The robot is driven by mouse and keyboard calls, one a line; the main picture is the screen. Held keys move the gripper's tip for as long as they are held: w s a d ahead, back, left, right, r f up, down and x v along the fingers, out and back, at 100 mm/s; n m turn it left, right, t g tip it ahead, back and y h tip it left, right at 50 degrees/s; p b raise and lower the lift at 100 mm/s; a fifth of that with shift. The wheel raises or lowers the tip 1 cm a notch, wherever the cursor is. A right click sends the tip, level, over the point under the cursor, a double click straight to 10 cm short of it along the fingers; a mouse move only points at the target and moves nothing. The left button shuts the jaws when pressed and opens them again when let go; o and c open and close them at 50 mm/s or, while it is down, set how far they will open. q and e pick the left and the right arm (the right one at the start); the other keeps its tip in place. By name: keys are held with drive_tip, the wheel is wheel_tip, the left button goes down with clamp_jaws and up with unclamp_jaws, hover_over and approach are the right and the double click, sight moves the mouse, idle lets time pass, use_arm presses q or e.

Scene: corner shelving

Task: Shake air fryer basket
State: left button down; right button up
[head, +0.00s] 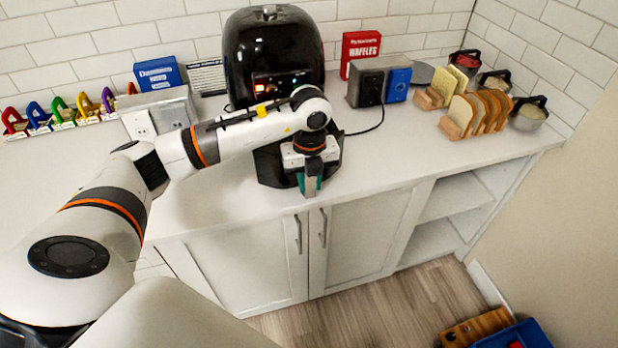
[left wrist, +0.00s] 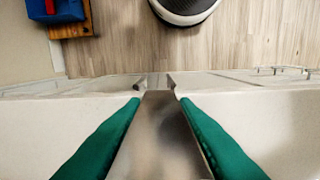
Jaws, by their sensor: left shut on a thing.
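The black air fryer (head: 272,42) stands on the counter against the tiled wall, its front display lit. A black part that looks like its basket (head: 270,168) shows low at the front, partly behind my arm. I cannot tell how far out it is. My left gripper (head: 310,186) is in front of this part, pointing down near the counter's front edge. In the left wrist view its green fingers (left wrist: 160,106) are shut on both sides of a grey metal handle (left wrist: 160,140). The basket's inside is hidden. My right gripper is not in view.
A grey-and-blue appliance (head: 382,84) and a red waffles box (head: 360,50) stand right of the fryer. Bread racks (head: 456,118) and lidded pots (head: 529,115) are farther right. A white outlet box (head: 155,113) stands left. Counter (head: 400,155) is clear at front right.

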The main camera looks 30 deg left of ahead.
use_arm(q)
drive_tip(key=c, duration=1.4)
unclamp_jaws()
drive_tip(key=shift+o, duration=1.2)
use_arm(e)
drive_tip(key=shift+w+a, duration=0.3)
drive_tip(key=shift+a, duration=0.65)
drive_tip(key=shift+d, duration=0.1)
use_arm(q)
drive_tip(key=shift+r, duration=0.2)
wheel_tip(320, 180, up, 10)
drive_tip(key=shift+r+b, duration=0.25)
drive_tip(key=shift+b, duration=0.95)
drive_tip(key=shift+r, duration=0.6)
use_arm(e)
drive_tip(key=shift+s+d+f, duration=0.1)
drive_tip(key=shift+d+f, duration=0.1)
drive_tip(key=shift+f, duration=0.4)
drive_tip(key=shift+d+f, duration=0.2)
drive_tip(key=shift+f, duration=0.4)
